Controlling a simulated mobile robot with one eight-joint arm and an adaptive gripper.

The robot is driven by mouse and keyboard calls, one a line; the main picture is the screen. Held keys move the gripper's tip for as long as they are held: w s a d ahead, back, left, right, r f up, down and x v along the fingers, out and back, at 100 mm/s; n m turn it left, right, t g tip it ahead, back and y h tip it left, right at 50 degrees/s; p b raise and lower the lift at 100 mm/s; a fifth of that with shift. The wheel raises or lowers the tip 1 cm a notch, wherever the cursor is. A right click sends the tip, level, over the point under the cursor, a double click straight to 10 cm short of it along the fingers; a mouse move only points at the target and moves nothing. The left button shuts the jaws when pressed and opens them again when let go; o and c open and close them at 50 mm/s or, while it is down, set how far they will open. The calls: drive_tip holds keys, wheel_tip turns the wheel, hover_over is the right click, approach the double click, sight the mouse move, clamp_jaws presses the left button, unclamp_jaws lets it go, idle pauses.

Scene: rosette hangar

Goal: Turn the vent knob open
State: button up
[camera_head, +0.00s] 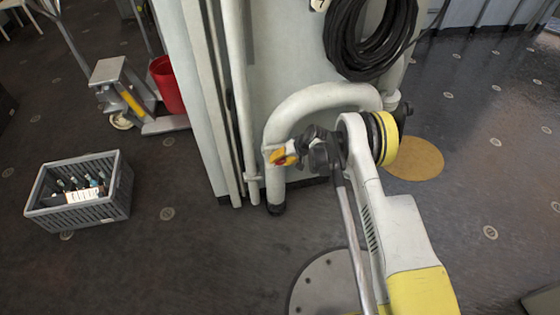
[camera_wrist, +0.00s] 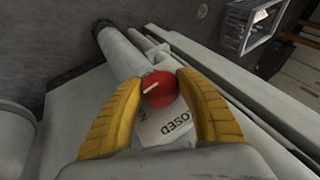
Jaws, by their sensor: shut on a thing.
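The red vent knob (camera_wrist: 160,97) sits between the yellow fingers in the wrist view, with a white pointer line pointing left and slightly down. The knob is beside a white pipe (camera_wrist: 123,56). My gripper (camera_wrist: 161,84) is shut on the knob, one finger on each side. In the head view my gripper (camera_head: 284,158) is at the left leg of the bent white pipe (camera_head: 300,106), with the knob mostly hidden by the fingers.
A black coiled hose (camera_head: 336,50) hangs above the pipe on a pale panel (camera_head: 265,60). Thin vertical pipes (camera_head: 236,110) run left of it. A grey crate (camera_head: 103,204) with bottles, a cart (camera_head: 108,72) and a red bucket (camera_head: 168,85) stand left. Floor between is open.

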drive_tip(key=o, duration=1.2)
drive_tip(key=v, duration=1.2)
